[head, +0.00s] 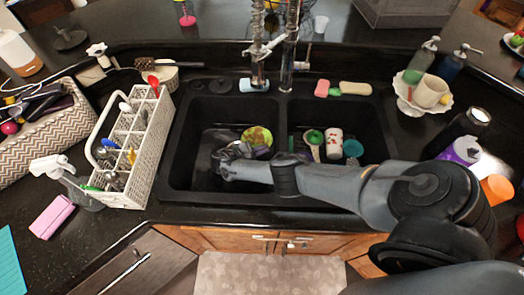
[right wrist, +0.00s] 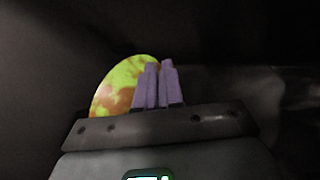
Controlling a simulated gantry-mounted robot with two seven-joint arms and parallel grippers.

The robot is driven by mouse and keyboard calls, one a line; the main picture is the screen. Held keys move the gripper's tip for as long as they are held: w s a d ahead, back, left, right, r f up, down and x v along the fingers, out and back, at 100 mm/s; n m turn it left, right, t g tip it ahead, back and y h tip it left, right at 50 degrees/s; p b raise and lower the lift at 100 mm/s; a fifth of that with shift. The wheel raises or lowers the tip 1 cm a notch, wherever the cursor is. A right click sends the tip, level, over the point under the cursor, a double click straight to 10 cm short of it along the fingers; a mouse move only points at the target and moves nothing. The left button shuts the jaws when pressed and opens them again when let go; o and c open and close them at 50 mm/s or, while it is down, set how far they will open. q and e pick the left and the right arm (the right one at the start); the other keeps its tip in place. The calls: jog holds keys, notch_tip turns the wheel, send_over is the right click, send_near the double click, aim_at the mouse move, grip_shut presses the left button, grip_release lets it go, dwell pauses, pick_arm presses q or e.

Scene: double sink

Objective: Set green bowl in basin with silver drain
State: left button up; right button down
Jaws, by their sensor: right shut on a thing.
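The green bowl (head: 258,136), yellow-green with orange-red blotches, is in the left basin (head: 205,125) near its right wall. It looks tilted, with its round face showing. My right gripper (head: 234,151) reaches into this basin from the right and is shut on the bowl's edge. In the right wrist view the bowl (right wrist: 122,84) shows left of and behind the purple fingers (right wrist: 158,84). The right basin (head: 372,125) lies beyond the divider. I cannot make out a drain in either basin; my arm covers part of both. My left gripper is not in view.
The right basin holds a green-topped cup (head: 313,138), a red-and-white cup (head: 333,142) and a teal bowl (head: 353,148). The faucet (head: 287,60) rises behind the divider. A white cutlery rack (head: 130,150) stands left of the sink; a white dish stand (head: 423,92) stands right.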

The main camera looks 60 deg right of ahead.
jog(key=shift+f, duration=0.15)
jog(key=c, duration=1.3)
grip_release()
